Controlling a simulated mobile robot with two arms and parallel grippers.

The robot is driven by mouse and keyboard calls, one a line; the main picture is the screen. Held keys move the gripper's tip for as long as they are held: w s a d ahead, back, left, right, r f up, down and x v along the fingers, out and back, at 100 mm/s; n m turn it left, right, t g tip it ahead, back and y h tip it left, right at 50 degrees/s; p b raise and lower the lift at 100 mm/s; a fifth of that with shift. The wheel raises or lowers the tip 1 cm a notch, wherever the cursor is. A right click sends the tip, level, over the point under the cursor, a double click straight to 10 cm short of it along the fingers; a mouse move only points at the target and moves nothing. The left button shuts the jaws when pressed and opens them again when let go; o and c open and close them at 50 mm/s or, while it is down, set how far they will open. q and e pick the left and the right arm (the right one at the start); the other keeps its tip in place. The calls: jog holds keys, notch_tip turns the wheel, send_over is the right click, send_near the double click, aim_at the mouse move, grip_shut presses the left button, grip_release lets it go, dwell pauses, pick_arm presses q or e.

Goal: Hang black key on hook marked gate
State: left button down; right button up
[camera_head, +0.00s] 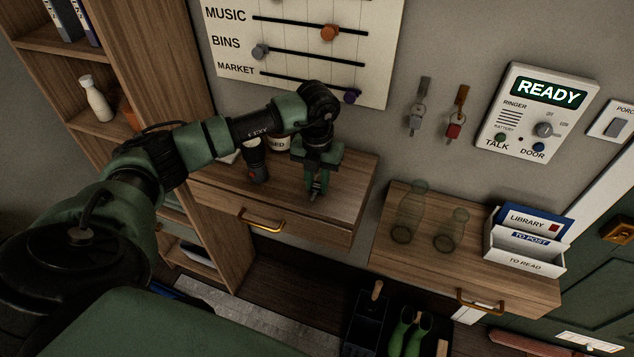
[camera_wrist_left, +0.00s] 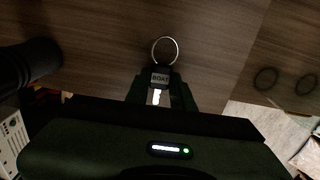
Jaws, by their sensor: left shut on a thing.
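My left gripper (camera_head: 314,190) points down just above the left wooden shelf top. In the left wrist view, the gripper (camera_wrist_left: 160,95) is shut on a key with a dark fob (camera_wrist_left: 160,78) whose small label appears to read BOAT. Its metal ring (camera_wrist_left: 165,50) sticks out beyond the fingertips. Whether the key touches the shelf is unclear. On the wall hang a grey key set (camera_head: 416,120) and a key with a red fob (camera_head: 454,130), below a grey strip (camera_head: 425,86) and a brown-orange strip (camera_head: 461,95). No hook marked gate is readable. My right gripper is out of view.
A dark torch (camera_head: 255,162) stands on the left shelf (camera_head: 345,185), beside a labelled jar (camera_head: 279,144). The right shelf (camera_head: 500,285) bears two glass vessels (camera_head: 408,218) and a letter rack (camera_head: 525,252). A slider board (camera_head: 380,85) and an intercom (camera_head: 538,110) are on the wall.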

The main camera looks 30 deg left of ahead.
pick_arm(q)
jog(key=shift+r+p, duration=2.15)
jog(key=shift+r, duration=1.5)
